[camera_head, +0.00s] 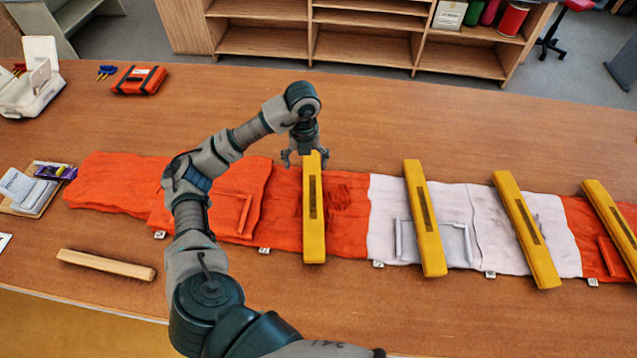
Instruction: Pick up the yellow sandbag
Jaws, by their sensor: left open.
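Several long yellow sandbags lie across a row of orange and white cloths on the table. The leftmost yellow sandbag (314,235) lies on orange cloth. Others lie to its right: one on white cloth (427,232), one farther right (527,230), and one at the right edge (612,222). Each has a dark strip along its top. My left gripper (306,161) is open, pointing down over the far end of the leftmost sandbag, its fingers to either side of that end. I cannot tell whether they touch it. My right gripper is not in view.
A wooden bar (106,264) lies at the front left of the table (420,115). An orange case (139,80), a white open box (33,90) and small tools (106,71) stand at the back left. The back right of the table is clear.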

